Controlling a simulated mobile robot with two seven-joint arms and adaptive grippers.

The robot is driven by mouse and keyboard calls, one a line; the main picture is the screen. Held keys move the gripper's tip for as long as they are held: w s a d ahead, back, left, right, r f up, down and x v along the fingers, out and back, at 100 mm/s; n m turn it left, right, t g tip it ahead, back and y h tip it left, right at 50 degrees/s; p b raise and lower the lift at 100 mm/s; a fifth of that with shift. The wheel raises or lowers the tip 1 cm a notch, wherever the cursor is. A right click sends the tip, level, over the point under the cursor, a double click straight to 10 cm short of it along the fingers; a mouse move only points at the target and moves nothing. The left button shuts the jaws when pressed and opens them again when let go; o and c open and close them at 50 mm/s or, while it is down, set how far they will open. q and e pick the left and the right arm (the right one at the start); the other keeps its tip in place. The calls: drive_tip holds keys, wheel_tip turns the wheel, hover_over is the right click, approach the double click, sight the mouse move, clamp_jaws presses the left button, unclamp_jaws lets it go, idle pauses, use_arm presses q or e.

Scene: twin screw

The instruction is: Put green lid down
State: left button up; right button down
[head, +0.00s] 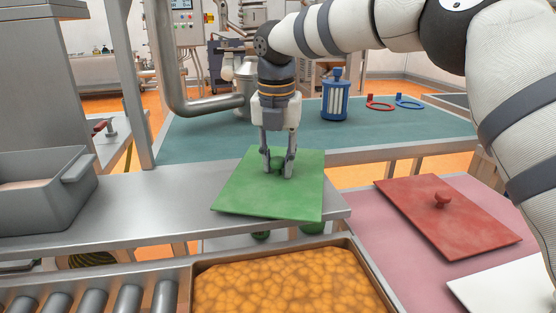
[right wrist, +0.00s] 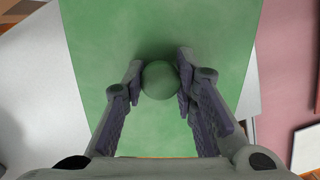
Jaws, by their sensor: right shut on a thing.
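The green lid (head: 250,198) is a flat square plate with a round green knob, over the right end of the grey metal table in the head view. My right gripper (head: 279,168) points down from above, with its fingers on both sides of the knob and shut on it. In the right wrist view the knob (right wrist: 160,80) sits between the two fingertips, and the green plate fills the middle of the picture. The lid's right edge reaches near the table's right end. I cannot tell whether the lid touches the table. My left gripper is not in view.
A red lid (head: 440,215) with a knob lies on the pink surface (head: 368,238) at right. A tray of orange pieces (head: 290,285) is in front. A grey bin (head: 40,190) stands at left. A blue-and-white canister (head: 335,98) stands on the teal table (head: 200,145) behind.

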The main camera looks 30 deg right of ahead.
sight(277, 162)
drive_tip(key=shift+f, duration=0.1)
drive_tip(key=c, duration=1.3)
unclamp_jaws()
wheel_tip(277, 162, up, 12)
drive_tip(key=s, duration=0.1)
drive_tip(key=shift+a+b, duration=0.4)
drive_tip(key=shift+a, duration=0.05)
drive_tip(key=shift+s, duration=0.1)
